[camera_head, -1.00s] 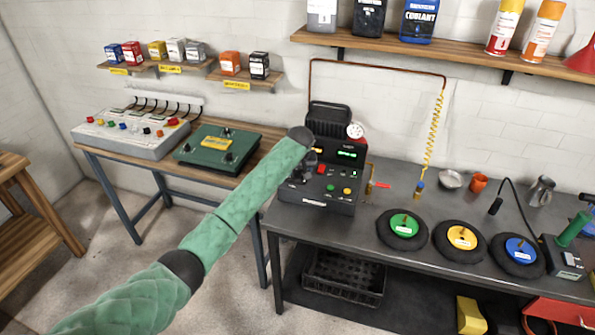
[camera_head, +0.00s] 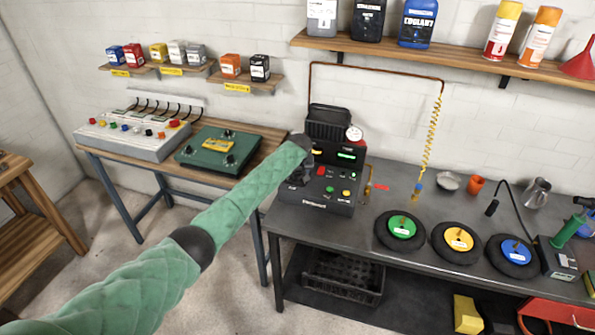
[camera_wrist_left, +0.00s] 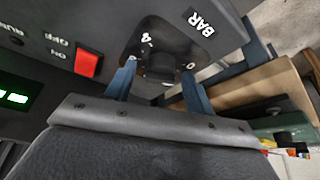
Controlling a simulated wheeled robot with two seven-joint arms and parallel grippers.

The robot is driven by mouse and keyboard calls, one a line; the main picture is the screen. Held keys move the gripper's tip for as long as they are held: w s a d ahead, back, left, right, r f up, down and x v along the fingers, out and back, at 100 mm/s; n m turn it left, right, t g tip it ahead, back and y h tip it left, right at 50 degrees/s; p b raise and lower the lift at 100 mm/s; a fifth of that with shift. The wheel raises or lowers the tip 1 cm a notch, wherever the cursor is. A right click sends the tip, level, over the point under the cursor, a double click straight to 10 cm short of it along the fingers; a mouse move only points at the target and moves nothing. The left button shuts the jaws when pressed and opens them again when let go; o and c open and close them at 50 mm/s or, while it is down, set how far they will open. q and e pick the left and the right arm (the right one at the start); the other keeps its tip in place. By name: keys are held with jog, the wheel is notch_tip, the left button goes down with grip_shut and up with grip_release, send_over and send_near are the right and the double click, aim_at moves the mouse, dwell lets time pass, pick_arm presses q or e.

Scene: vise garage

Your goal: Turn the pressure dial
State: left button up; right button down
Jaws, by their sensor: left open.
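The pressure dial (camera_wrist_left: 160,66) is a dark knob on a dark plate marked BAR, with a 4 and a 0 beside it, in the left wrist view. My left gripper (camera_wrist_left: 158,88) has its two blue fingers apart, one on each side of the knob. I cannot tell whether the fingers touch it. In the head view my left gripper (camera_head: 301,176) is at the left part of the black machine (camera_head: 325,198), and the arm and gripper hide the dial there. My right gripper is not in view.
A red switch (camera_wrist_left: 88,63) is left of the dial. A round white gauge (camera_head: 354,134) is on the machine. Green (camera_head: 383,228), yellow (camera_head: 440,240) and blue (camera_head: 497,250) centred discs lie to the right on the grey bench (camera_head: 390,178). A green box (camera_head: 198,160) stands left.

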pick_arm(q)
jog(key=shift+f, duration=0.15)
jog(key=c, duration=1)
jog(key=shift+o, duration=0.2)
